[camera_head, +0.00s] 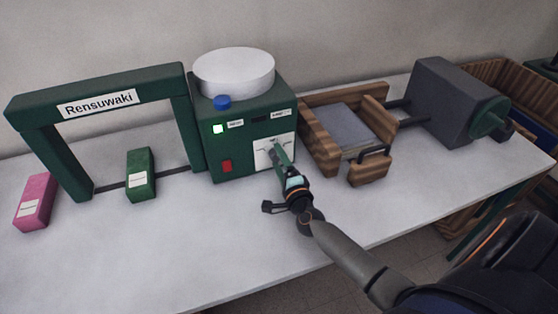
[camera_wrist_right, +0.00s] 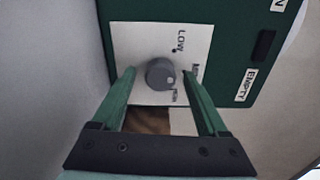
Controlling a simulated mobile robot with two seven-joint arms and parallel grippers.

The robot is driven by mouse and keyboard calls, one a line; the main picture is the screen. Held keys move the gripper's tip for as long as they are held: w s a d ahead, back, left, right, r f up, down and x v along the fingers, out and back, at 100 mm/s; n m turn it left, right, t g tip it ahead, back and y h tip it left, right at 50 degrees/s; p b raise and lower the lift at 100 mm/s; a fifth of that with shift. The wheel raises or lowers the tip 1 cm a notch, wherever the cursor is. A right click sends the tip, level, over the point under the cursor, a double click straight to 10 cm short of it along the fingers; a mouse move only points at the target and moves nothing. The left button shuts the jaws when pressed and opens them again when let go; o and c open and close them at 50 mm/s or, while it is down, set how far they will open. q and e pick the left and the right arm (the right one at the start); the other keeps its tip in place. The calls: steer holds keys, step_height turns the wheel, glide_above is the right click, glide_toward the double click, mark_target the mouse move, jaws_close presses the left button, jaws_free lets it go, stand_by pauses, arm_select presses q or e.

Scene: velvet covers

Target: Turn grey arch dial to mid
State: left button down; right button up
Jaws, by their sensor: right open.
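The grey dial (camera_wrist_right: 160,74) is a round knob on a white panel (camera_wrist_right: 130,45) on the front of a green box (camera_head: 250,112). Labels beside it read LOW at one end and what looks like HIGH at the other; the middle label is partly covered by a finger. A small pale mark on the knob is on its lower right side, but its exact setting is hard to tell. My right gripper (camera_wrist_right: 159,80) is open, one green finger on each side of the dial, with gaps showing. In the head view the gripper hides the dial. My left gripper is not in view.
A green arch (camera_head: 120,88) labelled Rensuwaki adjoins the box on the left, with green (camera_head: 141,176) and pink (camera_head: 35,202) blocks near it. A wooden vise-like fixture (camera_head: 320,130) stands right.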

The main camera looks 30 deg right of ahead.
steer(key=v, duration=1.2)
steer(key=shift+s+a+r, duration=0.1)
steer(key=shift+s+a, duration=0.05)
steer(key=shift+s, duration=0.1)
